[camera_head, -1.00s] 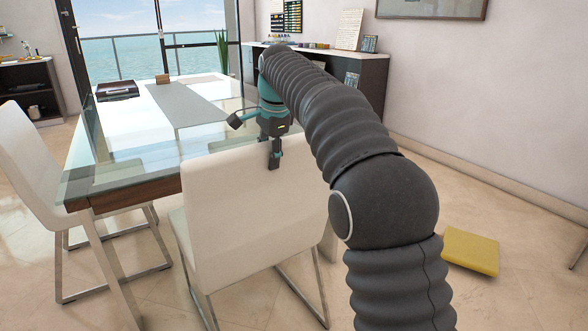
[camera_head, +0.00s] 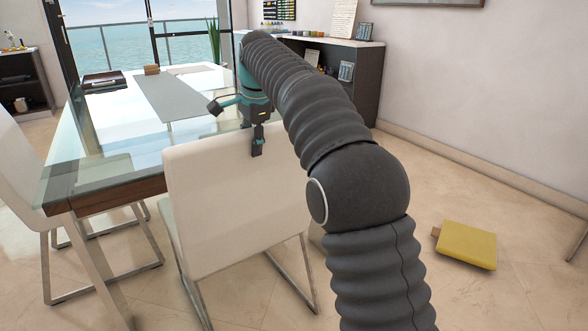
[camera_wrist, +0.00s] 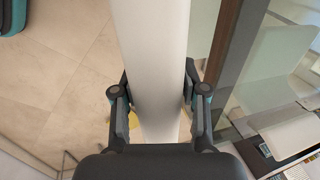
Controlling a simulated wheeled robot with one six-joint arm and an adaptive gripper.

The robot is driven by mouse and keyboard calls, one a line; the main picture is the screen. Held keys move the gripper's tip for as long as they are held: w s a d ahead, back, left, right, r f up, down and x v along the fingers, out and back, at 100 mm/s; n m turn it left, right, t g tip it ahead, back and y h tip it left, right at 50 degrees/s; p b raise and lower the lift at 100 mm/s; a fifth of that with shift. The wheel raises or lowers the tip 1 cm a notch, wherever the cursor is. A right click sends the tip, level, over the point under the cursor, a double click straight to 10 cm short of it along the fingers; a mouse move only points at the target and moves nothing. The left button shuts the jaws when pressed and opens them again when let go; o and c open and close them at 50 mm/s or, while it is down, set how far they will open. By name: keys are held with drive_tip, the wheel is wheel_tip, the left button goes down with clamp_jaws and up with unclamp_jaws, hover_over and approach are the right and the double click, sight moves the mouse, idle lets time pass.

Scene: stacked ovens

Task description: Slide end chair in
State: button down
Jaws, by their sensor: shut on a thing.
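The white end chair (camera_head: 225,205) stands at the near end of the glass-topped table (camera_head: 115,165), its back toward me. My gripper (camera_head: 258,148) is at the top edge of the chair's backrest. In the wrist view, the fingers of my gripper (camera_wrist: 160,110) are on both sides of the white backrest (camera_wrist: 152,50), shut on it. The chair's metal legs stand on the tiled floor.
Another white chair (camera_head: 20,185) stands at the table's left side. A yellow object (camera_head: 466,246) lies on the floor at the right. A dark sideboard (camera_head: 368,85) stands along the right wall. The floor at the right is otherwise mostly clear.

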drive_tip(key=shift+a+f, duration=0.1)
drive_tip(key=shift+f, duration=0.15)
drive_tip(key=shift+w+a, duration=0.75)
drive_tip(key=shift+w, duration=0.1)
drive_tip(key=shift+w+a, duration=0.5)
drive_tip(key=shift+w, duration=0.25)
drive_tip(key=shift+w+a, duration=0.45)
drive_tip(key=shift+w, duration=0.3)
drive_tip(key=shift+c, duration=1.2)
unclamp_jaws()
drive_tip(key=shift+r, duration=0.15)
drive_tip(key=shift+s+r, duration=0.1)
drive_tip(key=shift+r, duration=0.05)
